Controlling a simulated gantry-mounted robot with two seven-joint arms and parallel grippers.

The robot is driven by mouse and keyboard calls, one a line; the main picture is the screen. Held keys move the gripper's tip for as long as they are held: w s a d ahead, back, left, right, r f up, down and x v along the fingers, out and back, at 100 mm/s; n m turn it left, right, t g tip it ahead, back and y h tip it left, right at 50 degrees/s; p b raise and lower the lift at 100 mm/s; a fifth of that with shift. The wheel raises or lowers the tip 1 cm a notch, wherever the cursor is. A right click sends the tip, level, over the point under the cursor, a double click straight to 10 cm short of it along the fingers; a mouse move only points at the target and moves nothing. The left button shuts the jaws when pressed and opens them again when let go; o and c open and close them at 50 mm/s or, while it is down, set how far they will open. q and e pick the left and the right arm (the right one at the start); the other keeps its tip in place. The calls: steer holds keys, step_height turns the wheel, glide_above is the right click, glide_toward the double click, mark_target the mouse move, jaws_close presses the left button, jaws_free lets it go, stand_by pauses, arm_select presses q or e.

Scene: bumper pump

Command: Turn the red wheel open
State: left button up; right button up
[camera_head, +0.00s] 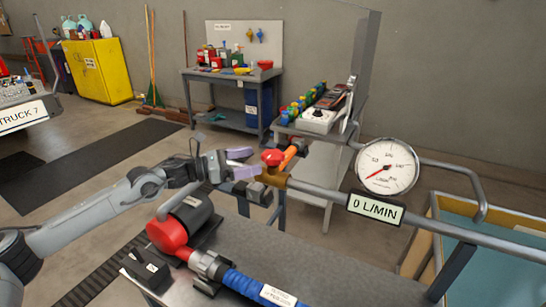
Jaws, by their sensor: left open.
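The red wheel (273,157) is a small knob on top of a brass valve (274,177) on the grey pipe in the middle of the view. My left gripper (246,162) comes in from the left, with its two purple-tipped fingers apart and nothing between them. Its fingertips are just left of the red wheel and point toward it; a small gap seems to lie between them. The round gauge (387,166) right of the valve has a red needle pointing lower left. The display (375,208) below it reads 0 L/MIN. My right gripper is not in view.
A red-and-black pump (180,226) and a blue hose (245,284) sit on the grey bench (325,270) below the valve. An orange-handled part (294,150) sits close behind the wheel. A cart (318,121) with tools stands behind. The pipe runs right, over a blue-lined tank (500,265).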

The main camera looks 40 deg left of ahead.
mark_target(273, 156)
arm_select(q)
steer(key=shift+x, duration=3.85)
steer(key=shift+c, duration=0.3)
steer(key=c, duration=0.9)
